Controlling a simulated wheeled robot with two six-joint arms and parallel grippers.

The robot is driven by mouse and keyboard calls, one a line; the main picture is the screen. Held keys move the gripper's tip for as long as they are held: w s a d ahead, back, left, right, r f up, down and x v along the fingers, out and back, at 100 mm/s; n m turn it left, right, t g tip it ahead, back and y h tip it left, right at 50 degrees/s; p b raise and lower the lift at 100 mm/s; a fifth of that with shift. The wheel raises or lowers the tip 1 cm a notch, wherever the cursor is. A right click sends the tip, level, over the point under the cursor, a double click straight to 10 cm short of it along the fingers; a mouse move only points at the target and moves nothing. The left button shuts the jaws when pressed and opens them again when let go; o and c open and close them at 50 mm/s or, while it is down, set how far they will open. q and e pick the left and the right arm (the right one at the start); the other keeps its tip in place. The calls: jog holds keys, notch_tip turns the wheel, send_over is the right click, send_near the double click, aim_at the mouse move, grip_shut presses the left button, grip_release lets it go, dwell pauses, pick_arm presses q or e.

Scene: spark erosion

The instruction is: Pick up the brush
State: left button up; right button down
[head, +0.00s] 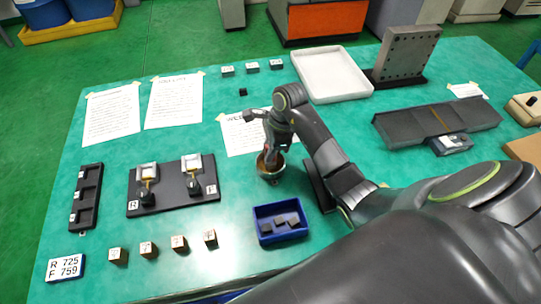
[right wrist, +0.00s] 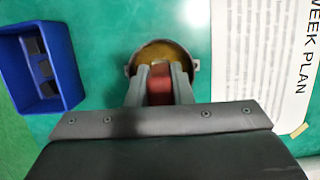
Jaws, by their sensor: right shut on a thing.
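The brush (right wrist: 160,88) shows as a dark red handle between the fingers of my right gripper (right wrist: 160,85) in the right wrist view. The fingers are shut on it from both sides. In the head view my right gripper (head: 271,150) points down just over a small round pot (head: 270,176). The pot's brown inside shows beyond the fingers in the right wrist view (right wrist: 165,52). The brush's lower end is hidden, so I cannot tell whether it touches the pot's bottom. My left gripper is not in view.
A blue bin (head: 262,240) with several dark blocks stands in front of the pot. A black board with two fixtures (head: 172,203) lies to the left. Papers (head: 174,100) and a white tray (head: 352,73) lie behind. Small blocks (head: 148,249) line the front left.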

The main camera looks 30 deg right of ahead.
notch_tip(320, 180, up, 5)
jog(key=shift+w+r+b, duration=0.1)
jog(key=shift+b, duration=0.7)
notch_tip(320, 180, up, 3)
jog(key=p, duration=0.3)
jog(key=shift+r+p, duration=0.9)
jog(key=shift+p, duration=0.15)
